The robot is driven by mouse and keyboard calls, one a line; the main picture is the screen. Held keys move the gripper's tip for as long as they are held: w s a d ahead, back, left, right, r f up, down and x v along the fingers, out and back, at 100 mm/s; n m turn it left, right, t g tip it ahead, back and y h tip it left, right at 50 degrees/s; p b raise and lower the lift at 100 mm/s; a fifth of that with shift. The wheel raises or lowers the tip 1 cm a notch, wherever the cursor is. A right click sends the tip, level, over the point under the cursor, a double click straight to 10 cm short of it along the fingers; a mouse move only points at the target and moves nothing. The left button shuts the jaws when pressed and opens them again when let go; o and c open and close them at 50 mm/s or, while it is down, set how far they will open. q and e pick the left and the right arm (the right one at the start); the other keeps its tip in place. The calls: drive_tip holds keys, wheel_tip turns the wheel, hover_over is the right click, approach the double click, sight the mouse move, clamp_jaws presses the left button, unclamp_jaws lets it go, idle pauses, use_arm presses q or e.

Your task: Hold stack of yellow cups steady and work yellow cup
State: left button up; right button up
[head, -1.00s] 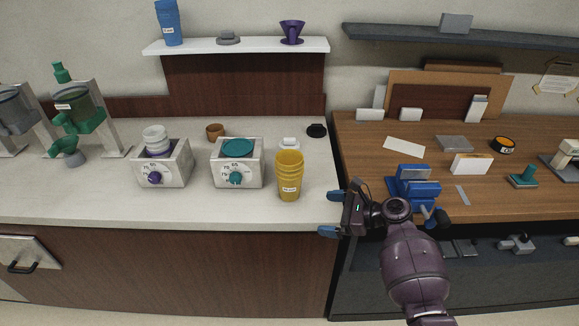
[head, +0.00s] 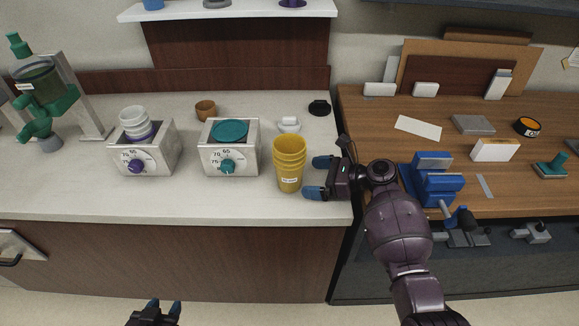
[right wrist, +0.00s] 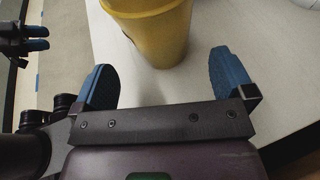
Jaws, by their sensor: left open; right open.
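A stack of several yellow cups (head: 289,166) stands upright on the pale counter near its right end, with a small white label low on its front. My right gripper (head: 313,178) is just right of the stack, its blue fingers open and pointing at it. In the right wrist view the stack's lower part (right wrist: 155,35) is ahead of the open, empty fingers (right wrist: 165,80), with a small gap; its top is cut off. My left gripper (head: 164,310) is low at the bottom edge of the head view, in front of the cabinet, open and empty.
Left of the stack are a grey box with a teal dial (head: 230,148) and one with a purple dial (head: 145,150) carrying white cups. A white item (head: 289,125) is behind the stack. A blue vise-like device (head: 433,181) sits on the wooden bench. Counter in front is clear.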

sight(301, 176)
drive_tip(key=shift+f+b+x, duration=0.25)
drive_tip(key=shift+b+x, duration=0.4)
drive_tip(key=shift+x, duration=0.55)
drive_tip(key=shift+w+a, duration=0.3)
drive_tip(key=shift+a, duration=0.5)
use_arm(q)
drive_tip(key=shift+w+f, duration=0.25)
drive_tip(key=shift+f, duration=0.55)
use_arm(e)
drive_tip(key=shift+x, duration=1)
drive_tip(key=shift+c, duration=0.5)
